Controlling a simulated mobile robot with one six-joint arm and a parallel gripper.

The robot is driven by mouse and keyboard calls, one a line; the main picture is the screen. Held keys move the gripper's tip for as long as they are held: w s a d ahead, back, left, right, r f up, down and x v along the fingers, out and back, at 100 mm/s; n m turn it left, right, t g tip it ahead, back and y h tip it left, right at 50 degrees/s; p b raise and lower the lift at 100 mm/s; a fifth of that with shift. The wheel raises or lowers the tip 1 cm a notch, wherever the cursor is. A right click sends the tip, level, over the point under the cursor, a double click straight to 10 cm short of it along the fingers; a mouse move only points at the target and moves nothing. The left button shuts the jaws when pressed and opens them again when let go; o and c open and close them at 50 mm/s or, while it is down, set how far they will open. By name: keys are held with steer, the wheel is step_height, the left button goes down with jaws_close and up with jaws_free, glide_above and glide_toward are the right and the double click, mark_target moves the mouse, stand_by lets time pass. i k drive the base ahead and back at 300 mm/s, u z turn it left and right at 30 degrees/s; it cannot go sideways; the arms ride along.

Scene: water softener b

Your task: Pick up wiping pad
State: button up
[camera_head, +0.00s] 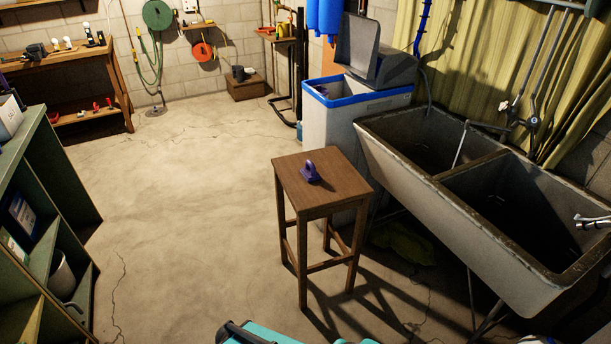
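A small dark purple object with an upright looped handle, which looks like the wiping pad (311,173), rests on top of the square wooden stool (340,192). It sits near the middle of the stool's top, and nothing touches it from above. I cannot make out my gripper in this view, so its place relative to the pad does not show.
A grey softener tank with a blue rim (312,128) and raised lid stands behind the stool. A double concrete sink (480,243) is to the right. A green shelf (62,168) stands at left. The concrete floor (185,220) left of the stool is clear.

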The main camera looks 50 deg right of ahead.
mark_target(311, 173)
steer(key=z, duration=0.1)
steer(key=i, duration=0.9)
steer(key=u, duration=0.05)
